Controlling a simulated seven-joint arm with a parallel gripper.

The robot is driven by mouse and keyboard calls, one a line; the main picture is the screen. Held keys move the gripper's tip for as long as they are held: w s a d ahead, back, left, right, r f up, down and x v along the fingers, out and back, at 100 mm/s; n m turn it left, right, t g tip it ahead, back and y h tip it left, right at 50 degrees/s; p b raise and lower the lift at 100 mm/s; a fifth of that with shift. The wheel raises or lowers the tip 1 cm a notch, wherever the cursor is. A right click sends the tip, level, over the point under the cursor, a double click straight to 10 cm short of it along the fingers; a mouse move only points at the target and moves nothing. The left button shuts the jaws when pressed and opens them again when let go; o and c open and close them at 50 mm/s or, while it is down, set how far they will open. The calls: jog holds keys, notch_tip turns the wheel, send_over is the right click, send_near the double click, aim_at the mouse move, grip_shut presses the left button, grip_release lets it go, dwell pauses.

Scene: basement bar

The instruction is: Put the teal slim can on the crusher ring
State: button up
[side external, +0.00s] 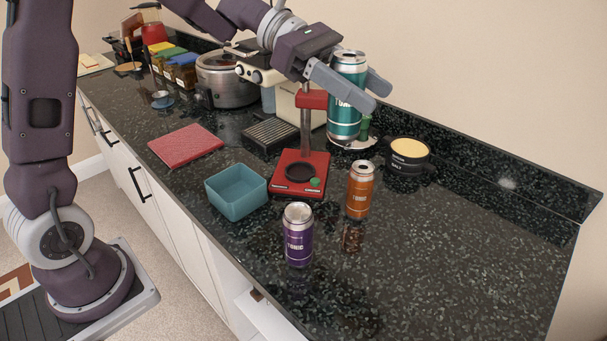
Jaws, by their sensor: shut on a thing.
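The teal slim can (345,121) is upright between the fingers of my gripper (377,97), which is shut on it around its upper part. The near finger crosses in front of the can. I cannot tell exactly how far its bottom is above the counter. The red can crusher (284,186) stands to the left of and below the can, with its dark ring (300,172) on the base and a post rising behind. The ring looks empty.
An orange can (360,190) and a purple can (298,236) stand in front of the crusher. A teal square bowl (236,192) is left of it. A dark tub (407,158) stands right. A pot (226,80) is behind. The right counter is clear.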

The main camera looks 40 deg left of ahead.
jog(key=shift+w+a+r, duration=0.15)
jog(key=shift+a+r, duration=0.05)
jog(key=shift+r, duration=0.35)
jog(key=shift+w+a+r, duration=0.15)
jog(key=shift+a+r, duration=0.05)
jog(key=shift+r, duration=0.35)
jog(key=w+a+n+t+y, duration=0.15)
jog(key=w+a, duration=0.25)
jog(key=a, duration=0.4)
jog(key=w+a+n+t+y, duration=0.1)
jog(key=w+a+n+t, duration=0.2)
jog(key=a, duration=0.6)
jog(key=shift+h, duration=0.25)
jog(key=f, duration=2.3)
jog(key=shift+w+d, duration=0.15)
jog(key=shift+w, duration=0.05)
jog(key=shift+f, duration=0.2)
jog(key=o, duration=1.3)
